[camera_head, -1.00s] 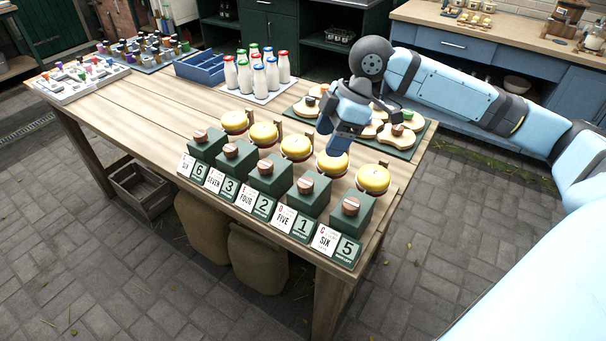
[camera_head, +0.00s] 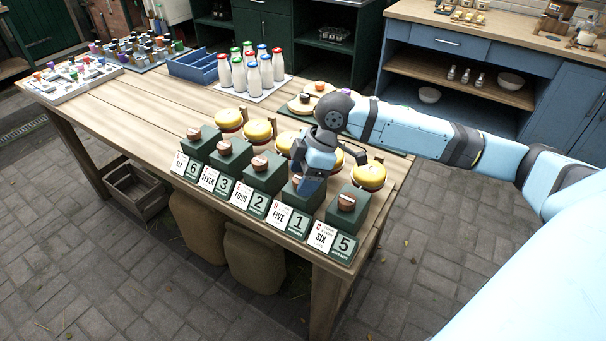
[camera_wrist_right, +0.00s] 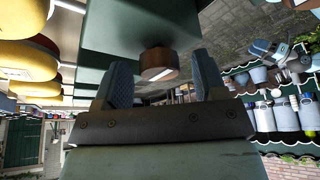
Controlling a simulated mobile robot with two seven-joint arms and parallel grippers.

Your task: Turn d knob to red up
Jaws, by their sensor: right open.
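Several green boxes with brown round knobs stand in a row along the table's front edge. The fourth box from the left (camera_head: 309,203), behind the FIVE card (camera_head: 281,216) and the 1 plate (camera_head: 299,223), appears to be the d one. My right gripper (camera_head: 308,188) is over this box and hides most of its knob. In the right wrist view the brown knob (camera_wrist_right: 158,65) sits between the two open fingers, with gaps on both sides. No red mark on it can be made out. My left gripper is not in view.
Yellow domed bells (camera_head: 368,175) stand close behind the boxes. The neighbouring knobs (camera_head: 346,202) are near on either side. Milk bottles (camera_head: 252,72), a blue crate (camera_head: 199,66) and trays are farther back. The table's left middle (camera_head: 150,110) is clear.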

